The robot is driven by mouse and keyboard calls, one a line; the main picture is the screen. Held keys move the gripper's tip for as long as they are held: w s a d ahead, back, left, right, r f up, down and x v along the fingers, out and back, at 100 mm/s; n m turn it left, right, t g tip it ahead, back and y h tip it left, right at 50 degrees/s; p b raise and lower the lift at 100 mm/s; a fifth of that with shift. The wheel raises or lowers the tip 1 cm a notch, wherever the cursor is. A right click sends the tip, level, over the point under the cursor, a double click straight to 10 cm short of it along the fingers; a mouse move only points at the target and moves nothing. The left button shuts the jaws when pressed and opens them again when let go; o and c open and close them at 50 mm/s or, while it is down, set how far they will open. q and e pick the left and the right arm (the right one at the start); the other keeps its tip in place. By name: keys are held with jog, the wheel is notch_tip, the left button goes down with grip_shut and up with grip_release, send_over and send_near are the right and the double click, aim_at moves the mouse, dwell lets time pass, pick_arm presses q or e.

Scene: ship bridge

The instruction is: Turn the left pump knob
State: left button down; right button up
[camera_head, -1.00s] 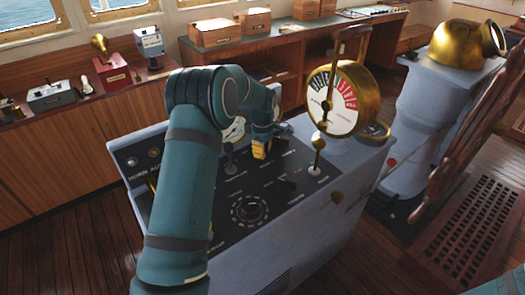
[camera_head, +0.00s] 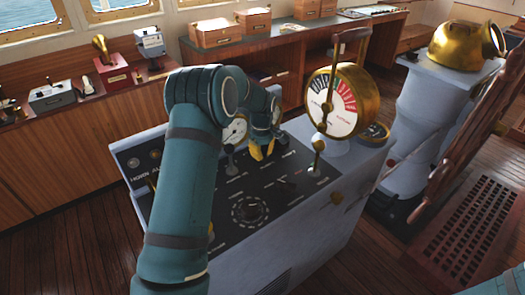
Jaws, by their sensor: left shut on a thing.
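The blue-grey console (camera_head: 315,228) has a black sloping control panel (camera_head: 285,205) on its top. My left gripper (camera_head: 263,150) is at the back part of this panel, below a round white gauge. Its two yellow fingertips point down at the panel and are shut on a small knob there. The fingers mostly hide the knob, so its shape and angle cannot be made out. My left arm crosses in front and covers the panel's left part. A piece of my right arm shows in the bottom right corner; its gripper is out of view.
A brass telegraph dial (camera_head: 333,100) with an upright handle stands on the console just right of my left gripper. A ship's wheel (camera_head: 462,140) stands at the right.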

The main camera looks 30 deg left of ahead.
pick_arm(q)
jog(key=m, duration=0.3)
jog(key=shift+s+f+m+p, duration=0.1)
jog(key=shift+s+m+p, duration=0.2)
jog(key=shift+m, duration=0.1)
jog(key=shift+s+a+m, duration=0.15)
jog(key=shift+m, duration=1.65)
jog(key=c, duration=1)
grip_release()
